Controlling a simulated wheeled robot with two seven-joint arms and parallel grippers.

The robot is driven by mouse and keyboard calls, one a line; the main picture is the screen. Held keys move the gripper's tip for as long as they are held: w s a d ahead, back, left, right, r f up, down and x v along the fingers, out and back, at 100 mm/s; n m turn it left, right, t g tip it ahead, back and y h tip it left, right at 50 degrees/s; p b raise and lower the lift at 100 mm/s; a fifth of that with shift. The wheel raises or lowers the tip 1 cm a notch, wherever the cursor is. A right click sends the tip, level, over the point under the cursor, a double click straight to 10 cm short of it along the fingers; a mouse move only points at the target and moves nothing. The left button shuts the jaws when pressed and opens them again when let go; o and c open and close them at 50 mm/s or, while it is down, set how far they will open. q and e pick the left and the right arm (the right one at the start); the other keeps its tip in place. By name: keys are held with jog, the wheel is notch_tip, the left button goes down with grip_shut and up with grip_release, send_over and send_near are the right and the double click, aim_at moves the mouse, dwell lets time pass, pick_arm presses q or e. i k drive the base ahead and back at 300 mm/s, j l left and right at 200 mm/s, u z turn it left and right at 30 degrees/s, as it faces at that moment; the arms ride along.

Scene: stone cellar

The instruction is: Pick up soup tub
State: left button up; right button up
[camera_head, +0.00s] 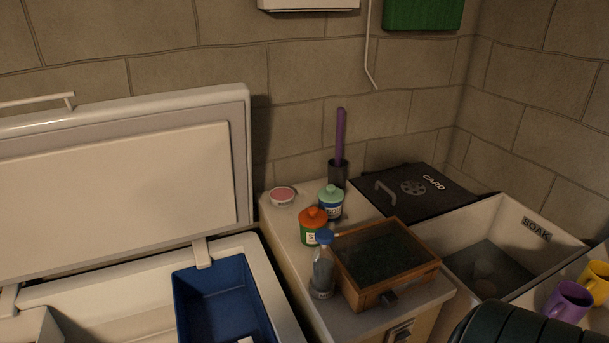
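No tub with a readable soup label shows. A low round white tub with a pink top (283,196) sits at the back left of the counter. In front of the freezer's raised lid, a blue bin (215,300) hangs inside the open chest freezer (262,275). A small white thing (245,340) in the bin is cut off by the bottom edge, so I cannot tell what it is. Most of the freezer's inside is below the picture. Neither of my grippers is in view.
The counter (290,225) holds an orange-lidded jar (313,226), a green-lidded jar (331,202), a blue-capped bottle (322,270), a purple-handled brush (340,140) and a glass-topped wooden box (385,260). Right are a sink (520,245), purple mug (567,302) and yellow mug (597,280).

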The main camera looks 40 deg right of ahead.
aim_at(333, 211)
jog(key=z, duration=3.15)
jog(key=k+j, duration=0.5)
